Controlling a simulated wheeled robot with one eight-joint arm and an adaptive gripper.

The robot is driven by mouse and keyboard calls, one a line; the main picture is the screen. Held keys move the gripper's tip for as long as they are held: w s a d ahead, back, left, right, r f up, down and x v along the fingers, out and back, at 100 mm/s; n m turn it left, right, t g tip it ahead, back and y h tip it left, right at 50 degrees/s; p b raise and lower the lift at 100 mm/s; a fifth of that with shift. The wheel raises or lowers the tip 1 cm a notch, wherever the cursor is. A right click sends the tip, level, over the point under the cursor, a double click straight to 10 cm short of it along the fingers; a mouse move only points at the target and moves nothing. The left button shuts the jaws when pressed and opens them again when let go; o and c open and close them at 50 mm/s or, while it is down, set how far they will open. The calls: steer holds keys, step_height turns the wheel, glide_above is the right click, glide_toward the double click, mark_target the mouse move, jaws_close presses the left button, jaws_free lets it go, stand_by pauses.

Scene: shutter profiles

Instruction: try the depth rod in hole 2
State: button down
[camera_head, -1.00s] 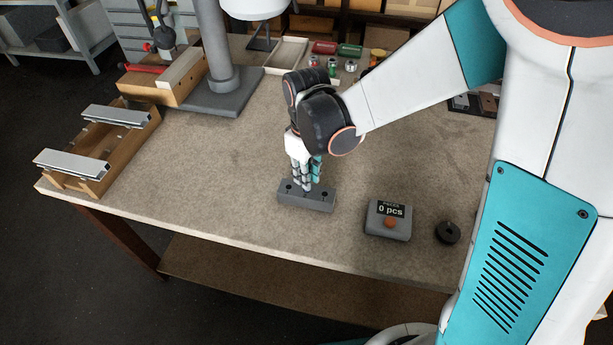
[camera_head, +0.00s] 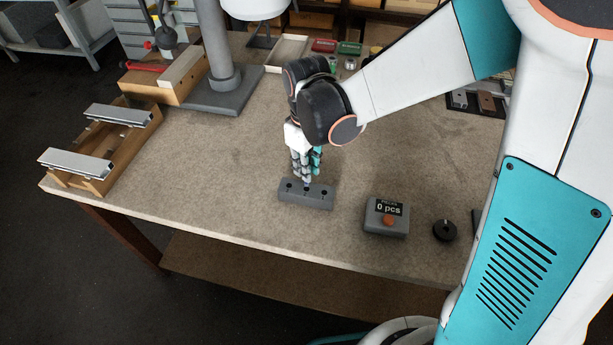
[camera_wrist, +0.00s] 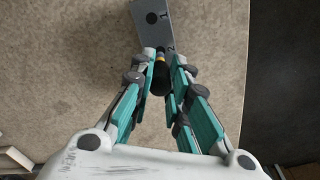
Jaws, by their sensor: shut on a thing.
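The grey block (camera_head: 305,200) lies on the bench with dark holes in a row along its top. My gripper (camera_head: 306,176) is above the middle of the block, pointing down. In the wrist view the gripper (camera_wrist: 162,75) is shut on the depth rod (camera_wrist: 160,80), which shows a black end and a yellow band. The rod's lower end is over or at the middle hole; I cannot tell whether it is inside. The block's far end (camera_wrist: 150,35) shows one open hole in the wrist view. The fingers hide part of the block.
A grey counter box (camera_head: 386,217) reading "0 pcs" and a black round piece (camera_head: 445,231) stand to the right. A wooden rack (camera_head: 137,152) with metal profiles is at the left edge. A grey post on a base (camera_head: 222,100) stands behind. The bench between is clear.

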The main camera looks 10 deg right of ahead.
steer(key=shift+r+p, duration=1.05)
steer(key=shift+r, duration=0.55)
